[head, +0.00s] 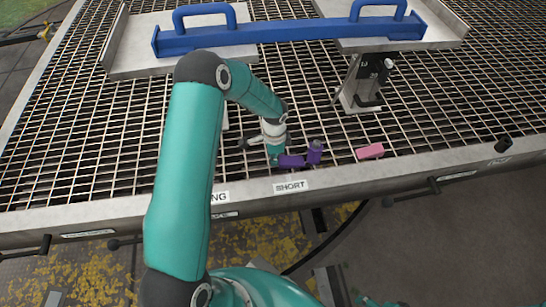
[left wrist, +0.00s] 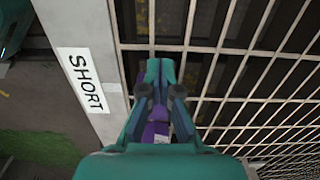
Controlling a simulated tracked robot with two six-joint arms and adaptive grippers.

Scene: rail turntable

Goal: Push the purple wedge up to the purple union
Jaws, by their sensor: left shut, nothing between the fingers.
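A low purple piece (head: 291,161), which looks like the purple wedge, lies on the grating near the front rail, above the SHORT label. The purple union (head: 315,152), darker on top, stands just right of it; they look very close, but I cannot tell if they touch. My left gripper (head: 274,157) is shut and empty, pointing down at the left end of the wedge. In the left wrist view the shut fingers (left wrist: 157,75) partly cover purple surfaces (left wrist: 155,132); I cannot tell which piece these are. My right gripper is not in view.
A pink block (head: 370,151) lies right of the union. A clamp stand (head: 362,90) stands behind it. A blue bar with handles (head: 290,31) lies across metal trays at the back. The front rail (head: 345,182) edges the grating, with open grating to the left.

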